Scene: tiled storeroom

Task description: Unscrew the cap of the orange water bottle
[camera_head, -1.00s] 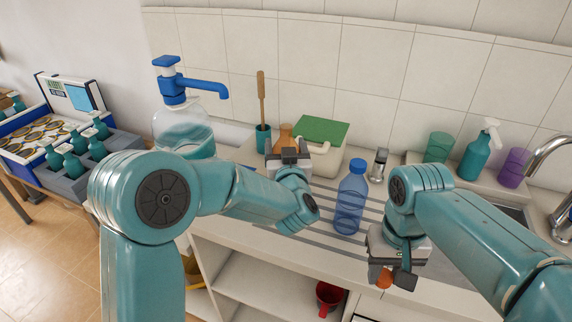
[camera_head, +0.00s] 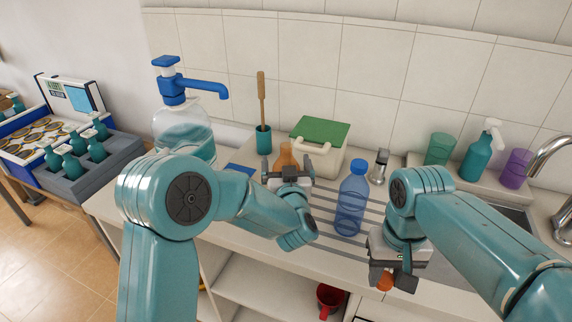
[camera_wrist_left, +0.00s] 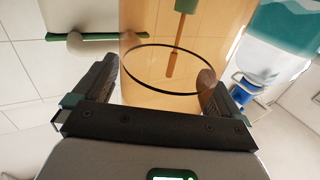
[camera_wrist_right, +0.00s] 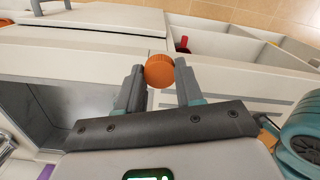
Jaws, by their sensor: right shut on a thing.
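The orange water bottle (camera_head: 286,156) stands on the counter by the wall, without a cap on it as far as I can see; my left arm hides its lower part. My left gripper (camera_head: 289,177) is open in front of it. In the left wrist view the see-through orange bottle (camera_wrist_left: 150,85) stands between the spread fingers. The orange cap (camera_wrist_right: 159,70) is between the fingertips of my right gripper (camera_wrist_right: 160,85), which is shut on it. In the head view the cap (camera_head: 385,282) shows low at the right, over the counter's front edge.
A blue bottle (camera_head: 351,197) stands between my arms on the counter. A green-lidded box (camera_head: 320,145) and a teal holder with a wooden-handled tool (camera_head: 263,138) are behind. A large pump jug (camera_head: 184,125) is at the left; a sink (camera_head: 512,212) is at the right.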

